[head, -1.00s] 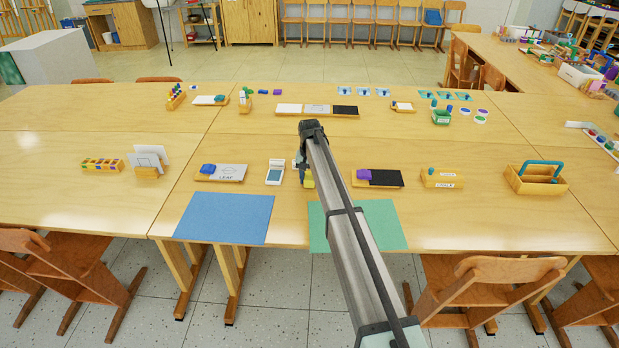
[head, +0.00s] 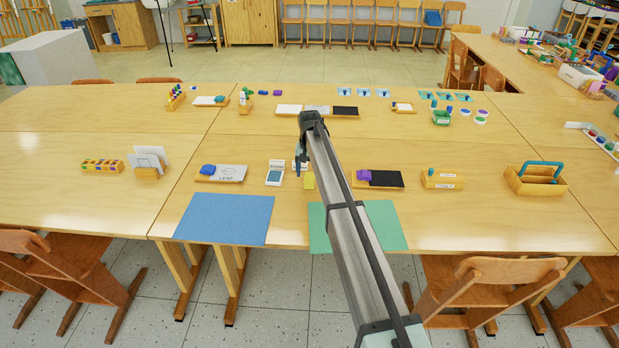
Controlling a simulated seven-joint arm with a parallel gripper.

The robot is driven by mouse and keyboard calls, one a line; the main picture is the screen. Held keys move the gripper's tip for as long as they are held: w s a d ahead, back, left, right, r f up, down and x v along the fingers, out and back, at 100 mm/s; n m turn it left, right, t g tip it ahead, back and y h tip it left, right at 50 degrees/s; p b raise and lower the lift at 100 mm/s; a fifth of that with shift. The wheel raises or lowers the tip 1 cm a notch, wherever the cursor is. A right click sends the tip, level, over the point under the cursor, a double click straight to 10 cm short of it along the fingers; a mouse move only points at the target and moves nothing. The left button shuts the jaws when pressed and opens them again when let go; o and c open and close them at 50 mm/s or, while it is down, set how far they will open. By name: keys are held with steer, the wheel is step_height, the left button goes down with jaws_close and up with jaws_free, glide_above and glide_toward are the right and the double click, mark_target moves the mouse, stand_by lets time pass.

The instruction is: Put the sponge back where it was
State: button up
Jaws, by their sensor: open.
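A small yellow block (head: 309,181), which looks like the sponge, lies on the near wooden table, just behind the gap between the blue and green mats. My gripper (head: 299,172) is open, just left of and above the yellow block, apart from it as far as I can see. My arm hides the area to the right of the block. A white item shows partly behind my gripper and is too hidden to name.
A blue mat (head: 225,219) and a green mat (head: 385,224) lie along the front edge. A white-and-teal device (head: 275,173) and a board with a blue lump (head: 230,174) stand left. A black board with a purple lump (head: 388,179) lies right.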

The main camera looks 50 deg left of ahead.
mark_target(310, 177)
step_height(310, 177, up, 9)
steer(key=shift+f, duration=0.2)
